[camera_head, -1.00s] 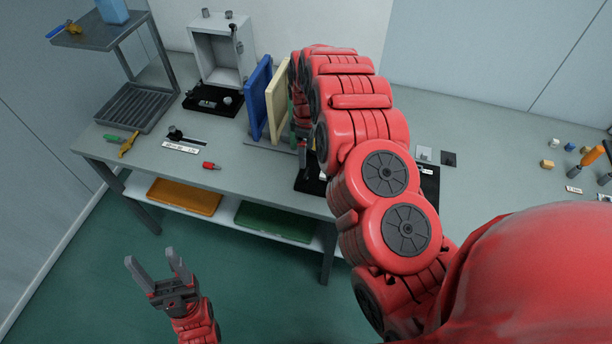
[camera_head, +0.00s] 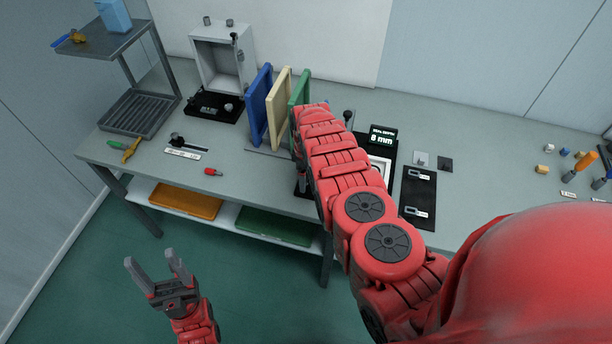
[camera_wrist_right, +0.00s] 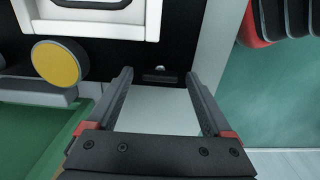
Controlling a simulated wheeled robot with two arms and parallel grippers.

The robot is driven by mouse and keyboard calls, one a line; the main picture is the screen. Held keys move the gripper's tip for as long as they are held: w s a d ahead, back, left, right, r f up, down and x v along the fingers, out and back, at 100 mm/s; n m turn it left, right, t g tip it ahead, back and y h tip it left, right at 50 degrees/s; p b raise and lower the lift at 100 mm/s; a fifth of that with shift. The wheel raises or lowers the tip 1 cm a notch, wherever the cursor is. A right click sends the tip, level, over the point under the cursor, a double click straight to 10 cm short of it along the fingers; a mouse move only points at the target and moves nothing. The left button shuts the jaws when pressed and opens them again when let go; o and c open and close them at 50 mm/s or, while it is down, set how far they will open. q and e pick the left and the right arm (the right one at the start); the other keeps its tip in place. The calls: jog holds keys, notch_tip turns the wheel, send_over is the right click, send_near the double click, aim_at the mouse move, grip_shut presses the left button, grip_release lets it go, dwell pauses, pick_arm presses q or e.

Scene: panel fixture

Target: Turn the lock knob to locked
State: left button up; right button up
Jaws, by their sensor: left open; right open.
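A round knob with a yellow face (camera_wrist_right: 57,63) shows in the right wrist view, at the left beside a black panel (camera_wrist_right: 190,20). I cannot tell whether it is the lock knob. My right gripper (camera_wrist_right: 158,74) is open and empty, to the right of the yellow knob, with its fingertips near the panel's edge and a small slotted part between them. In the head view my right arm hides this gripper and part of the black fixture (camera_head: 388,143) with its "8 mm" display. My left gripper (camera_head: 151,258) is open and empty, low in front of the bench.
Blue, cream and green upright boards (camera_head: 279,105) stand left of my right arm. A black plate with two pale fittings (camera_head: 417,197) lies to its right. A white open box (camera_head: 220,62) stands at the back.

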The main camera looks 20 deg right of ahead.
grip_shut()
dwell(0.5)
